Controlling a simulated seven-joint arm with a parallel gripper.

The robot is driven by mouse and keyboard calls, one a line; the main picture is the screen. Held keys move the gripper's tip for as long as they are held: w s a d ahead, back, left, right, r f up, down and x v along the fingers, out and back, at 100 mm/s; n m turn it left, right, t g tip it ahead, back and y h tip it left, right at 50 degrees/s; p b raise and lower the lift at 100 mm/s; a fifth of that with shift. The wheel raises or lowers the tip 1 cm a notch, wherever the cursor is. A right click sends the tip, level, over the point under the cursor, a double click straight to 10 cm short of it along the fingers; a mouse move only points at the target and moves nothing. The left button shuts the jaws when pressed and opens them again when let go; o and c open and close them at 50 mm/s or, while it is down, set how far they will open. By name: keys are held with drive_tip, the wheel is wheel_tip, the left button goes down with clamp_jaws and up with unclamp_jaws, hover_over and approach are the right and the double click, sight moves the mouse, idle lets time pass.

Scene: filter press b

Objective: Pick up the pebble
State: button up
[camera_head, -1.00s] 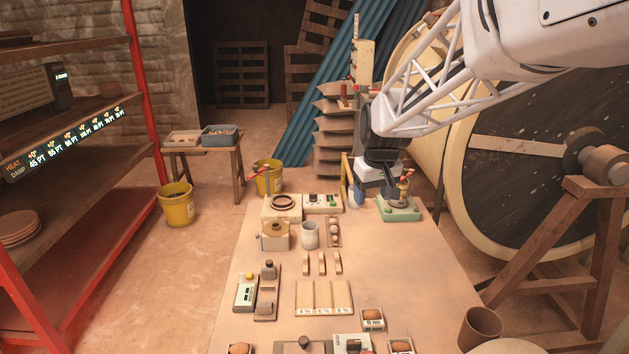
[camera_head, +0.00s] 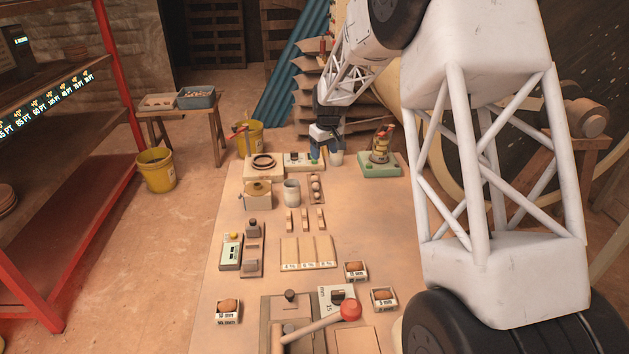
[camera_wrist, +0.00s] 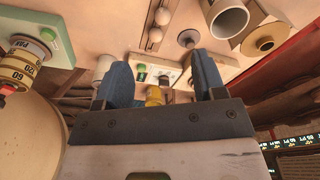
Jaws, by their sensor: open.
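My gripper (camera_head: 322,150) is over the far end of the table, behind the holder, pointing down. In the wrist view its two blue fingers (camera_wrist: 160,68) are apart with nothing held between them. A panel with a green button shows beyond the gap.
A white cup (camera_head: 337,157) stands beside my gripper, and a green-based gauge (camera_head: 379,165) to its right. A grey cup (camera_head: 291,193) is left of the holder. Small boxes with brown lumps (camera_head: 355,270) and a red-knobbed lever (camera_head: 350,311) are at the front.

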drive_tip(key=n, duration=0.1)
hover_over(315, 177)
drive_tip(key=f, duration=0.9)
drive_tip(key=shift+s+d, duration=0.15)
drive_tip(key=shift+d, duration=0.05)
drive_tip(key=shift+f, duration=0.15)
drive_tip(key=shift+f, duration=1.15)
drive_tip(key=shift+f, duration=0.15)
drive_tip(key=shift+w+a+f, duration=0.1)
drive_tip(key=shift+w+f, duration=0.1)
drive_tip(key=shift+f, duration=1.05)
drive_tip(key=shift+w+a+f, duration=0.1)
drive_tip(key=shift+w+f, duration=0.1)
drive_tip(key=shift+f, duration=1)
drive_tip(key=shift+c, duration=0.5)
drive_tip(key=c, duration=0.9)
